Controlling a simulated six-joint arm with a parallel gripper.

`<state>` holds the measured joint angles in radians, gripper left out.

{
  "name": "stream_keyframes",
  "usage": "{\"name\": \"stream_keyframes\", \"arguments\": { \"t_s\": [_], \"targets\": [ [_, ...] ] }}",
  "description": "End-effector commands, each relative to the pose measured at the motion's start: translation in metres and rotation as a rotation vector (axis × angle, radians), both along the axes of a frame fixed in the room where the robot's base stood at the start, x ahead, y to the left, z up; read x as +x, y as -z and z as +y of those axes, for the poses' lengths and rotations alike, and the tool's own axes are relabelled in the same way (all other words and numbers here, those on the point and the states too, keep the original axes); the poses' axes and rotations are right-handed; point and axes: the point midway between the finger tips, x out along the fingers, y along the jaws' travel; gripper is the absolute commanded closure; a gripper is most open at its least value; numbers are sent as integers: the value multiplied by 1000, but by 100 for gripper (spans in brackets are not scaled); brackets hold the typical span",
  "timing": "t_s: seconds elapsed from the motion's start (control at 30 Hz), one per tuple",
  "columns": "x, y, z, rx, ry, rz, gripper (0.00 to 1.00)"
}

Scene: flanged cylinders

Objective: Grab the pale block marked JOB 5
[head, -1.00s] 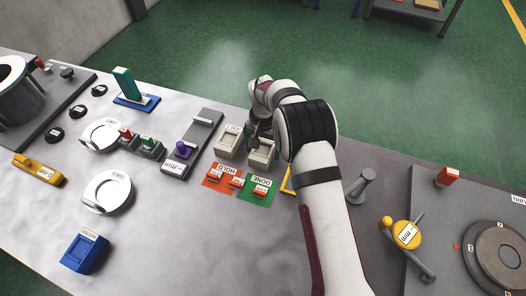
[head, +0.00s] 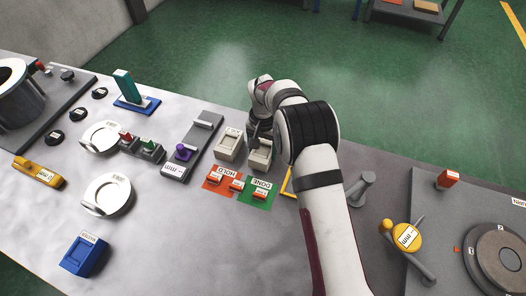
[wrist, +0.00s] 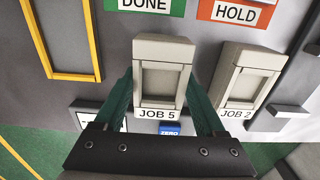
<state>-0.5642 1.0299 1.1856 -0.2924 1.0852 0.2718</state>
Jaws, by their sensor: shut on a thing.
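The pale block marked JOB 5 (wrist: 163,50) is in the middle of the wrist view, its label on the edge nearest me. My gripper (wrist: 160,82) has its two teal fingers along the block's left and right sides, shut on it. In the head view the same block (head: 260,157) sits just behind the green DONE card, with my gripper (head: 258,133) over its far part. The fingertips there are partly hidden by my wrist. I cannot tell any gap under the block.
A matching pale block marked JOB 2 (wrist: 247,75) stands close on the right in the wrist view. The green DONE card (head: 258,203) and orange HOLD card (head: 215,186) carry small red pieces. A yellow frame (wrist: 95,40) lies to the left in the wrist view.

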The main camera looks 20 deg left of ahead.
Motion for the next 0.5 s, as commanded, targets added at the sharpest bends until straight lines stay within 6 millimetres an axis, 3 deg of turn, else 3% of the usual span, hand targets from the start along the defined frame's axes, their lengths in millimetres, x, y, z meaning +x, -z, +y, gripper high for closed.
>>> {"name": "stream_keyframes", "arguments": {
  "t_s": [0.17, 0.5],
  "targets": [
    [1, -32, 1, 2, -1, -5, 100],
    [3, -78, -77, 1, 3, -4, 100]
  ]
}}
